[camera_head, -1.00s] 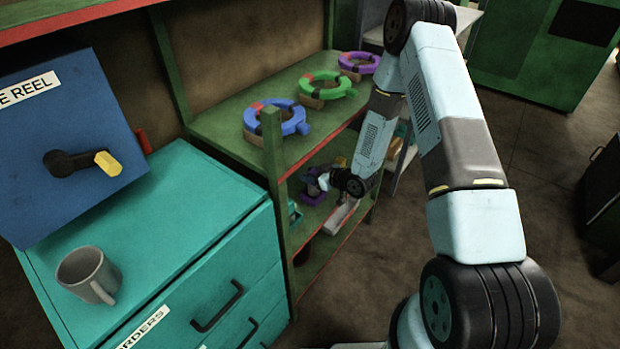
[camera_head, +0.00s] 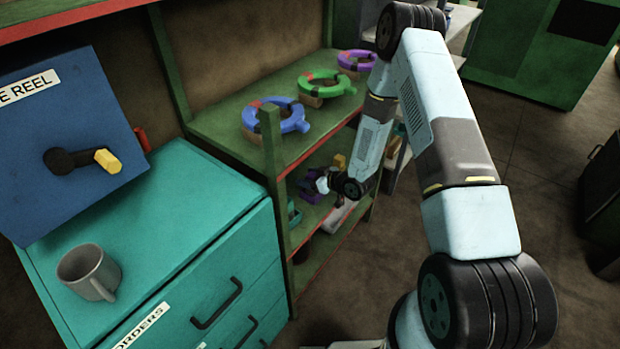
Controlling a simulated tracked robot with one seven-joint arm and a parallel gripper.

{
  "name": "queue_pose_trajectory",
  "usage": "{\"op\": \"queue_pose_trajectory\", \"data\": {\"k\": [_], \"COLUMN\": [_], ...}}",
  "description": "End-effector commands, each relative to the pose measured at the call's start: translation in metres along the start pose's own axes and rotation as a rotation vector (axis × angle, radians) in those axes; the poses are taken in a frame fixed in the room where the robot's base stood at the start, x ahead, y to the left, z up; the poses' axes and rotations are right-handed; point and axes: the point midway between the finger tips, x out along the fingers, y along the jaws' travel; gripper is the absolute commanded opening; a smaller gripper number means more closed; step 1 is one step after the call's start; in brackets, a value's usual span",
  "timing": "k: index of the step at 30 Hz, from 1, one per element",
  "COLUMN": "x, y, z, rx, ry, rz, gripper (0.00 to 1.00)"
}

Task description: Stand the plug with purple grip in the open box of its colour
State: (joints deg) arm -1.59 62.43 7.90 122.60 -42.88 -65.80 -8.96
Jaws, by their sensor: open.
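A purple open box (camera_head: 309,193) stands on the lower shelf of the green rack, partly hidden by my wrist. My gripper (camera_head: 338,201) is small and dark in this view, under my wrist at the lower shelf, to the right of the purple box. It is open, but its fingertips are hard to make out. I cannot make out the plug with the purple grip. I cannot tell whether anything stands in the purple box.
A teal box (camera_head: 294,214) and a yellow item (camera_head: 339,161) are also on the lower shelf, with a pale tray (camera_head: 339,217) near its front edge. The upper shelf (camera_head: 215,127) above holds blue, green and purple rings. A teal cabinet (camera_head: 150,215) stands left.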

Motion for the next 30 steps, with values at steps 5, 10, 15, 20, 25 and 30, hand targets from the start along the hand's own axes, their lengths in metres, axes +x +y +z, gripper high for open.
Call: {"op": "queue_pose_trajectory", "data": {"k": [5,10,15,20,25,30], "x": [-0.010,-0.038,-0.072,-0.099,-0.116,-0.121], "y": [0.001,0.001,0.002,0.001,0.001,0.001], "z": [-0.001,-0.001,-0.001,-0.001,-0.001,-0.001], "rx": [0.000,0.002,0.001,0.003,0.001,0.000], "ry": [-0.001,0.000,0.000,-0.001,-0.001,0.000], "rz": [0.001,0.003,0.003,0.003,0.002,0.002], "gripper": [0.66,0.66,0.66,0.66,0.66,0.66]}}
